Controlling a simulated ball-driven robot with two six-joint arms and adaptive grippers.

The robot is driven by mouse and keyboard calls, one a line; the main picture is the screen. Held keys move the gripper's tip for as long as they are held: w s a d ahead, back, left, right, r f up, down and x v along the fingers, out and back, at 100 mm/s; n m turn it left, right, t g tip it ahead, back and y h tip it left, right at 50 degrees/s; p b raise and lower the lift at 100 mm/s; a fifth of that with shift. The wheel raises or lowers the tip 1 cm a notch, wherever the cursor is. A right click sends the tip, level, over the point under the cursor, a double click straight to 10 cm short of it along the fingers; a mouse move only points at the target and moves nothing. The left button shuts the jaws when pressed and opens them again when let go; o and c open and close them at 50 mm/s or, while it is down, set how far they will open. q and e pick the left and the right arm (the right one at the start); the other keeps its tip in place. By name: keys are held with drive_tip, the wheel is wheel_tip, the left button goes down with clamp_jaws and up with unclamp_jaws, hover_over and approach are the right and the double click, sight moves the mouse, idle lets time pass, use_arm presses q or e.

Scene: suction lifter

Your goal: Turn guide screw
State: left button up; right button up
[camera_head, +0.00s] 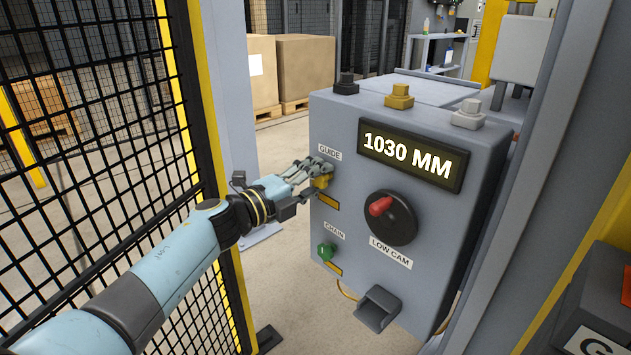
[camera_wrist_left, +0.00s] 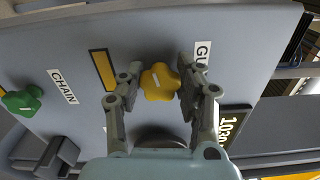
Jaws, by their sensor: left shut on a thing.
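The guide screw is a yellow lobed knob (camera_head: 321,181) under the GUIDE label on the grey control box (camera_head: 450,225). In the left wrist view the yellow knob (camera_wrist_left: 160,82) sits between the two fingers, with a white mark on its face. My left gripper (camera_head: 312,172) reaches in from the left and is shut on the knob; it also shows in the left wrist view (camera_wrist_left: 155,88). The display (camera_head: 412,157) reads 1030 MM. In the head view the fingers hide part of the knob. My right gripper is not in view.
Below is a green CHAIN knob (camera_head: 326,251). A black dial with a red handle (camera_head: 390,216), labelled LOW CAM, is to the right. A mesh fence (camera_head: 110,150) with a yellow post stands close left of my arm. Cardboard boxes (camera_head: 304,66) stand behind.

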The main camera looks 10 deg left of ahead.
use_arm(q)
drive_tip(key=m+b, duration=0.1)
drive_tip(key=m, duration=0.3)
drive_tip(key=shift+s+f+m, duration=0.1)
drive_tip(key=shift+m, duration=0.2)
idle(0.3)
drive_tip(key=o, duration=1.2)
drive_tip(key=v, duration=1.2)
drive_tip(key=shift+d, duration=0.1)
